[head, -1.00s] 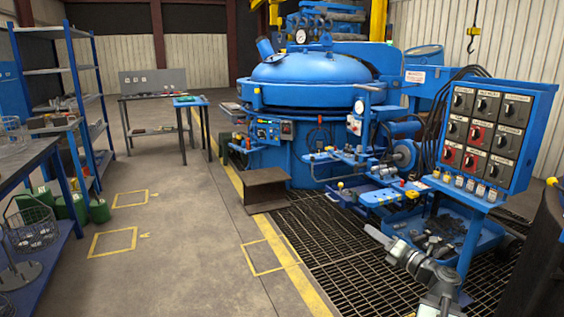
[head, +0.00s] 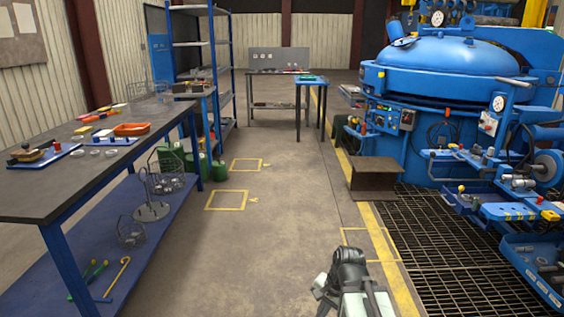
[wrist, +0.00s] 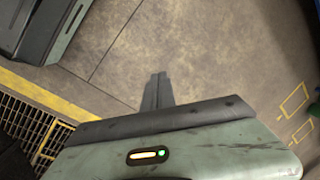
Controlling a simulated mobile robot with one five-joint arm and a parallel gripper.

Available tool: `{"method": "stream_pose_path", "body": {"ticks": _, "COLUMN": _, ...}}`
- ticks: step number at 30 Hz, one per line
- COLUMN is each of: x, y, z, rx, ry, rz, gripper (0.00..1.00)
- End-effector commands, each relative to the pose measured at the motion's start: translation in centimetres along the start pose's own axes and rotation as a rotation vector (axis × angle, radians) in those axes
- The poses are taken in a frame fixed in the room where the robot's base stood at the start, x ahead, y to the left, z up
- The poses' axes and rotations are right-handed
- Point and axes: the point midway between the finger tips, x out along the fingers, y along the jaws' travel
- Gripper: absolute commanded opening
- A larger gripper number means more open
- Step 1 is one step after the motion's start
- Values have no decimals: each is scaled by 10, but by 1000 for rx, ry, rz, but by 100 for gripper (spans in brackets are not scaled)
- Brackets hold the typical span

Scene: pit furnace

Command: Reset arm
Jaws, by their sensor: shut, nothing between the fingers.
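In the wrist view my gripper (wrist: 157,76) shows as two narrow dark fingers side by side beyond the grey-green housing. They are shut, with nothing between them, above bare concrete floor. In the head view my arm (head: 352,278) is low at the bottom edge, right of centre, over the floor beside the yellow line. Its dark joint and pale links show; the fingers cannot be made out there.
A workbench (head: 50,190) with parts stands at left. The blue furnace (head: 450,75), a steel beam block (head: 375,178) and a floor grating (head: 450,240) are at right. A small blue table (head: 311,83) stands far back. The concrete aisle (head: 290,200) is clear.

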Motion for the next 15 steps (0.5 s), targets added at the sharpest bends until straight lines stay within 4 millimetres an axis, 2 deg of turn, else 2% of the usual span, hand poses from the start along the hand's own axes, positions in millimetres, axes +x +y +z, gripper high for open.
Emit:
{"method": "stream_pose_path", "body": {"ticks": 4, "x": -3, "y": 37, "z": -14, "rx": -313, "ry": 33, "rz": 162, "gripper": 0}}
{"method": "stream_pose_path", "body": {"ticks": 6, "x": -6, "y": 49, "z": -16, "rx": -458, "ry": 23, "rz": 219, "gripper": 0}}
{"method": "stream_pose_path", "body": {"ticks": 9, "x": -6, "y": 53, "z": -15, "rx": -661, "ry": -12, "rz": 237, "gripper": 0}}
{"method": "stream_pose_path", "body": {"ticks": 11, "x": -37, "y": 46, "z": -13, "rx": -664, "ry": -12, "rz": 236, "gripper": 0}}
{"method": "stream_pose_path", "body": {"ticks": 15, "x": -78, "y": 36, "z": -10, "rx": -660, "ry": -11, "rz": 234, "gripper": 0}}
